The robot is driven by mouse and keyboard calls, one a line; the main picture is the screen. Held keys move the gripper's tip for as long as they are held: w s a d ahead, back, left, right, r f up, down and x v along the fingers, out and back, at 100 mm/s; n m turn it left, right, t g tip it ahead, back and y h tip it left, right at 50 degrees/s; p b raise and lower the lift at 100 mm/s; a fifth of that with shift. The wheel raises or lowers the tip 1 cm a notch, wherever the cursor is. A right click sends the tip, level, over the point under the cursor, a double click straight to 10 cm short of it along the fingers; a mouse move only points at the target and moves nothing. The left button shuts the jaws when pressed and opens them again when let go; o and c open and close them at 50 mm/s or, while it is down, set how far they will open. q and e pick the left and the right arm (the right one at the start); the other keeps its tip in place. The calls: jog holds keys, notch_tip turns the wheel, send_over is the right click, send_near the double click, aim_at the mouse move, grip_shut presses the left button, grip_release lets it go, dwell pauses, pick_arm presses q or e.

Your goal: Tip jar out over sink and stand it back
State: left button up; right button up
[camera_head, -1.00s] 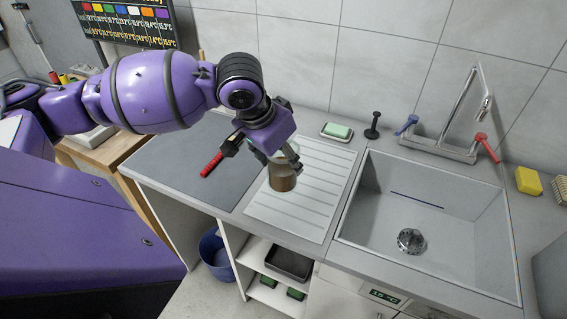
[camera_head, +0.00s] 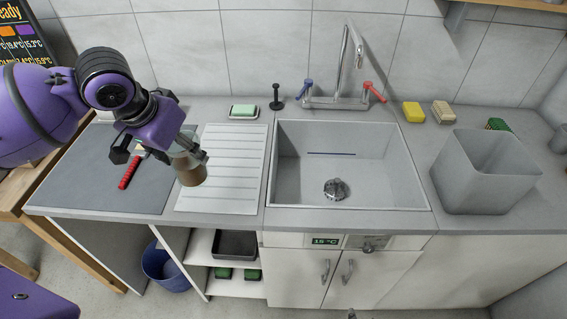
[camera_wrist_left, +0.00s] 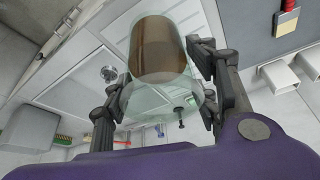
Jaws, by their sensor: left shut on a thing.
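The jar (camera_head: 190,173) is clear glass with brown contents at its lower end. My left gripper (camera_head: 166,150) is shut on it and holds it above the left part of the ribbed drainboard. The jar also shows between the fingers in the left wrist view (camera_wrist_left: 160,50), its brown end away from the palm. In the head view it looks slightly tilted. The grey sink (camera_head: 345,178), with a round drain in its floor, lies to the right of the jar.
A tap (camera_head: 345,75) with blue and red levers stands behind the sink. A grey bin (camera_head: 485,175) stands on the counter at right. A soap dish (camera_head: 244,112) and a black plunger-like thing (camera_head: 276,96) stand behind the drainboard (camera_head: 232,150). A red-handled tool (camera_head: 129,172) lies on the dark mat.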

pick_arm(q)
jog(key=shift+w+r, duration=0.15)
jog(key=shift+r, duration=0.1)
dwell(0.4)
